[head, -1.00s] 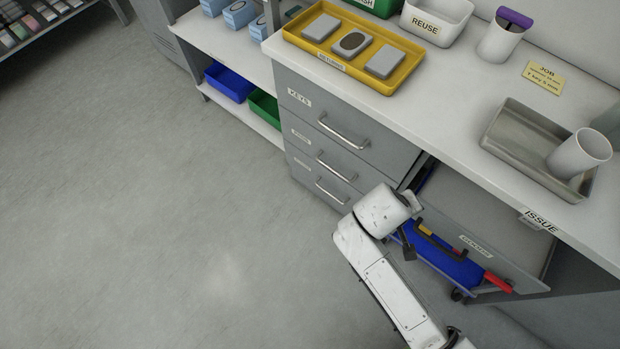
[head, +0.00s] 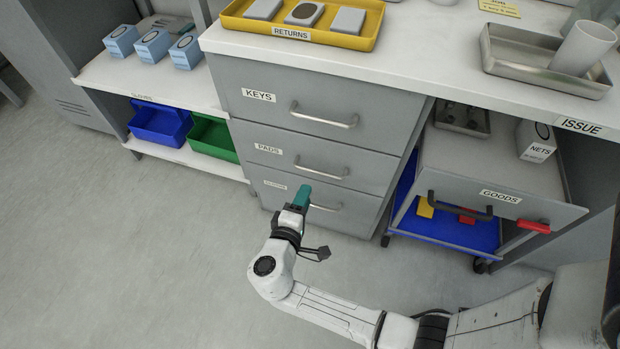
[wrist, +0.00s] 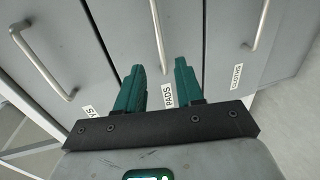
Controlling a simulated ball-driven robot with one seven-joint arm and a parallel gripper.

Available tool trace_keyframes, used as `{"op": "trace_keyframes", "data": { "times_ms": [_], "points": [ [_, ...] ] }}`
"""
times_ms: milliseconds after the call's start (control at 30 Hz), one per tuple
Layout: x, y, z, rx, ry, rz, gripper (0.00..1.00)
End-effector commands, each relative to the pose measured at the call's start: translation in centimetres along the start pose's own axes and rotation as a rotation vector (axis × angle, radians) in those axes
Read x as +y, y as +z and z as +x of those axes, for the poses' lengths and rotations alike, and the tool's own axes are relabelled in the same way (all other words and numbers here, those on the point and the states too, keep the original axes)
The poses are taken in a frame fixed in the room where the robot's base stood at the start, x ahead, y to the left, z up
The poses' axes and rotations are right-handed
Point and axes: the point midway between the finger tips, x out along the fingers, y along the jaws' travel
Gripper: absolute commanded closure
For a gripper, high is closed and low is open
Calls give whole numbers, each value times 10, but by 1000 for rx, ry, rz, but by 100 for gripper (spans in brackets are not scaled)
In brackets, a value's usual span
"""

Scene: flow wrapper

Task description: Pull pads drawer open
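The pads drawer (head: 240,140) is the middle one of three grey drawers and looks shut. Its label reads PADS, and its metal bar handle (head: 321,169) runs across the front. In the wrist view, the same handle (wrist: 157,30) lies ahead, its near end lined up with the gap between my fingertips. My gripper (head: 304,190) has teal fingers and is in front of the drawer stack, below the pads handle in the head view. The wrist view shows the fingers (wrist: 160,67) apart with nothing gripped. I cannot tell how far they are from the handle.
The keys drawer (head: 240,78) above and the bottom drawer (head: 259,184) below look shut. The goods drawer (head: 460,198) stands pulled out at the right, above a blue tray (head: 450,232). Blue and green bins are on the shelf at left. The floor (head: 130,240) in front is clear.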

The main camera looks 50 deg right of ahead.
Motion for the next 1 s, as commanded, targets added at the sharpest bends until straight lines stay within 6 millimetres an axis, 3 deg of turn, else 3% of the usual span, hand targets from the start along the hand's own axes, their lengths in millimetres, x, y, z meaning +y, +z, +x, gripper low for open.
{"op": "trace_keyframes", "data": {
  "times_ms": [300, 500, 933, 1000],
  "points": [
    [-1, 1, 58, -6, -1, 1, 63],
    [-1, 1, 84, -5, -2, 2, 63],
    [0, 1, 94, -2, -2, 0, 63],
    [0, 1, 94, -2, -2, 0, 68]
  ]
}}
